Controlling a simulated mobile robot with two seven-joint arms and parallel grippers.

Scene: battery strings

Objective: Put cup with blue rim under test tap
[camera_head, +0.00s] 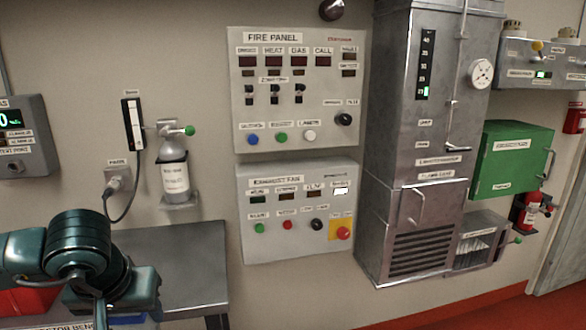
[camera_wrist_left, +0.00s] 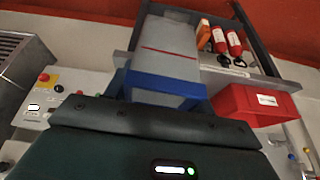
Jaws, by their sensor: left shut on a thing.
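My right gripper is in neither view. I cannot identify the test tap in either view.
The metal bench (camera_head: 182,262) stands against the wall. A gas cylinder (camera_head: 174,170), exhaust fan panel (camera_head: 300,245) and tall steel cabinet (camera_head: 408,140) line the wall. Red floor is clear at right.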

